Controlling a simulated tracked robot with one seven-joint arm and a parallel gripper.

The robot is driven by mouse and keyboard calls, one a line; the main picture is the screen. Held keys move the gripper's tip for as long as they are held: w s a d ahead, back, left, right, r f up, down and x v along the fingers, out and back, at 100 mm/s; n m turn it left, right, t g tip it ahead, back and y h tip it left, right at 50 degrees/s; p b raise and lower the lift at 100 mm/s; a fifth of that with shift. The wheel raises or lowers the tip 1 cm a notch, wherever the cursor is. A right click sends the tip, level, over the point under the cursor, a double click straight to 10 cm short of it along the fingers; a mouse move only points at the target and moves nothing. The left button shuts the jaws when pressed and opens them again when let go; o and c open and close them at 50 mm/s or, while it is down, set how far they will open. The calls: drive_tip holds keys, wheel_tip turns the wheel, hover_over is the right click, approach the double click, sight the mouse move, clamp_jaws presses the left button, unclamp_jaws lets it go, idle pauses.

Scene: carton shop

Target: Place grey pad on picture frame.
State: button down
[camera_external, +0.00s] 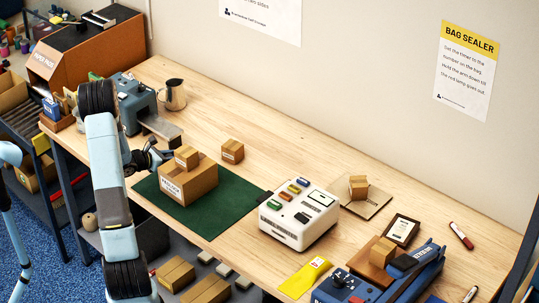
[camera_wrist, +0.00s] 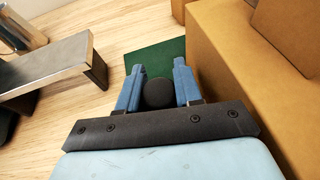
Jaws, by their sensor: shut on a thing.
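My gripper (camera_wrist: 158,90) is shut on a dark grey round thing, which I take to be the grey pad (camera_wrist: 158,94); it shows between the two blue fingers in the wrist view. In the external view my gripper (camera_external: 160,156) is above the table, just left of the stacked cartons; the pad is too small to make out there. The picture frame (camera_external: 403,230), dark-edged with a pale middle, lies on the table at the right, well apart from my gripper.
A large carton (camera_external: 188,183) with a small one on top stands on the green mat (camera_external: 232,204), close beside my gripper. A white machine (camera_external: 299,219) with coloured buttons lies between gripper and frame. A blue machine (camera_external: 425,262) stands near the frame.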

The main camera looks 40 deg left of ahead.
wheel_tip(320, 180, up, 20)
drive_tip(key=r, duration=0.1)
drive_tip(key=w+d+m+g+h, duration=0.1)
drive_tip(key=w+d+m+h, duration=0.1)
drive_tip(key=w+d, duration=0.6)
drive_tip(key=w+d+m+h, duration=0.1)
drive_tip(key=w+d, duration=0.3)
drive_tip(key=d, duration=0.9)
drive_tip(key=w+d+m+g+h, duration=0.1)
drive_tip(key=w+d+m+h, duration=0.1)
drive_tip(key=w+d, duration=0.6)
drive_tip(key=s+d+m+g+h, duration=0.2)
drive_tip(key=s+d, duration=0.1)
drive_tip(key=d, duration=2)
drive_tip(key=s+d+m+g+h, duration=0.2)
drive_tip(key=s+d, duration=0.1)
drive_tip(key=d, duration=1.9)
hover_over(406, 230)
wheel_tip(406, 230, down, 15)
drive_tip(key=shift+a+f, duration=0.1)
drive_tip(key=shift+f, duration=0.05)
drive_tip(key=shift+w+f, duration=0.1)
drive_tip(key=shift+f, duration=1.65)
